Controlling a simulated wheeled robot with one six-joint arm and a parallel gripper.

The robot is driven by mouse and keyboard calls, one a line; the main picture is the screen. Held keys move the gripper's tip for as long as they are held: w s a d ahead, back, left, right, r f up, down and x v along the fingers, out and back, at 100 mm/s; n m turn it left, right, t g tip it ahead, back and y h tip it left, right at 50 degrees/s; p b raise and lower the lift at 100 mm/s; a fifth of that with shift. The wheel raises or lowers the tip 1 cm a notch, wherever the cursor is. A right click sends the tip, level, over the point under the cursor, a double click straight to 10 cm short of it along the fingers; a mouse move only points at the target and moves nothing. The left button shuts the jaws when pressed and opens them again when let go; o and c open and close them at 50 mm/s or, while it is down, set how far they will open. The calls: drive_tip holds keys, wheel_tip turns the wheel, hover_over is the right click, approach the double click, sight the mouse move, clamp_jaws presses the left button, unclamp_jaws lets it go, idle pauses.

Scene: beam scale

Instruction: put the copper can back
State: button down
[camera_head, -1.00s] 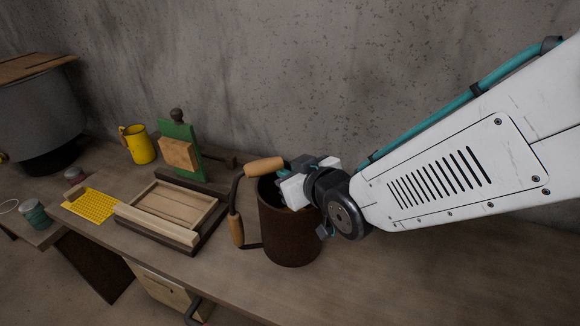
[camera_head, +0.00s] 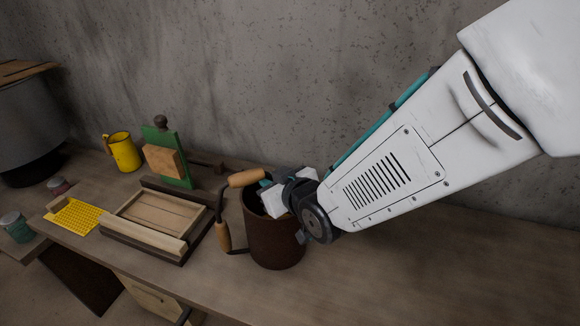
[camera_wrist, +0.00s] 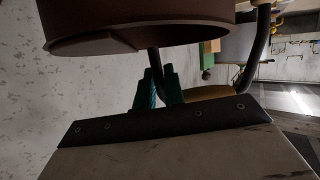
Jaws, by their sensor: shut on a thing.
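The copper can (camera_head: 275,238) is a dark brown, rusty cylinder with wooden-gripped wire handles on its left side. It stands upright at the worktop, right of the wooden tray; I cannot tell whether its base touches the surface. It also shows large at the top of the wrist view (camera_wrist: 135,28). My gripper (camera_head: 268,193) reaches in at the can's top from the right. In the wrist view its green fingers (camera_wrist: 160,84) are closed around a dark wire part of the can, just below the can's edge. The exact contact is partly hidden.
The wooden tray (camera_head: 188,246) lies left of the can, close to its handle. Behind it are a green board with a wooden block (camera_head: 181,140) and a yellow mug (camera_head: 124,153). A yellow grid mat (camera_head: 74,216) lies further left. The worktop (camera_head: 400,265) at right is clear.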

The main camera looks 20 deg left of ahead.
drive_tip(key=shift+a, duration=0.1)
drive_tip(key=c, duration=1.5)
unclamp_jaws()
drive_tip(key=shift+f, duration=0.1)
drive_tip(key=shift+s+d+r, duration=0.15)
drive_tip(key=shift+d+r, duration=0.1)
drive_tip(key=v, duration=1.1)
drive_tip(key=shift+d, duration=0.25)
drive_tip(key=shift+s, duration=0.1)
